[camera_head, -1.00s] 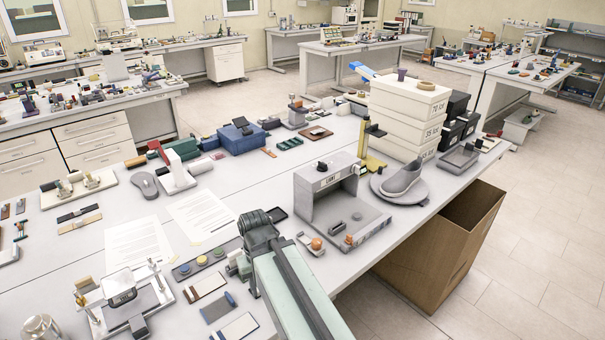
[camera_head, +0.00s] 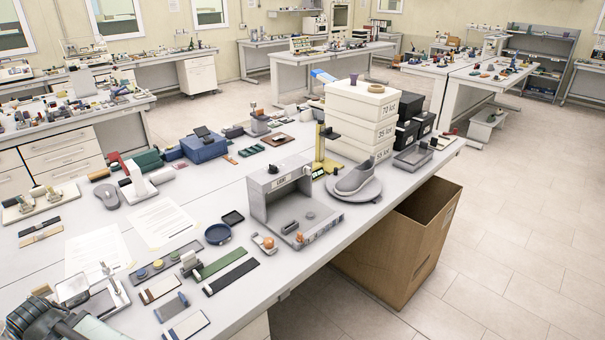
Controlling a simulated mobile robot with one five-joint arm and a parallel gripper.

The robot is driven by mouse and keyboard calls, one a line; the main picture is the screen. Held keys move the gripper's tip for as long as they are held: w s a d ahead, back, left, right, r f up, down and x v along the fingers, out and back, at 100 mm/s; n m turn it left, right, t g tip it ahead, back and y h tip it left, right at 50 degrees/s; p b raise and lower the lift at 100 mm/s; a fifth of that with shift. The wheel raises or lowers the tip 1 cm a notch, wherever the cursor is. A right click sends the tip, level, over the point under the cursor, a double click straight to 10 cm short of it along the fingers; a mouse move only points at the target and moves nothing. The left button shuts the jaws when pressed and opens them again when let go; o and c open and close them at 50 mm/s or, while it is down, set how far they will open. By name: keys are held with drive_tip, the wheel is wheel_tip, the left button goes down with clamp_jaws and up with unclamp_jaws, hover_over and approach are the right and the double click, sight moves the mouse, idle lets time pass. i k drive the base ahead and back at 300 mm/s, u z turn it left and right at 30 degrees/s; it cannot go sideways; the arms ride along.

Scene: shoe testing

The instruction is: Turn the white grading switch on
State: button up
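I cannot single out the white grading switch for certain. A small pale plate with an orange knob (camera_head: 266,243) lies on the bench just left of the grey light booth (camera_head: 268,205). The booth has a labelled front, a dark knob on top (camera_head: 273,169), and an orange part with small controls along its base's front edge. The dark end of my arm, with my gripper (camera_head: 32,314), is at the bottom left corner, well away from the booth. Its fingers cannot be made out, and part of the arm is cut off by the frame.
A grey shoe (camera_head: 355,177) rests on a round stand right of the booth, before stacked white boxes (camera_head: 358,127). An open cardboard box (camera_head: 398,243) stands on the floor at the bench's right end.

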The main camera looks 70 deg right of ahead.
sight(306, 169)
drive_tip(key=z, duration=0.05)
drive_tip(key=k, duration=1.6)
drive_tip(key=z, duration=0.75)
drive_tip(key=i, duration=1)
drive_tip(key=u, duration=0.05)
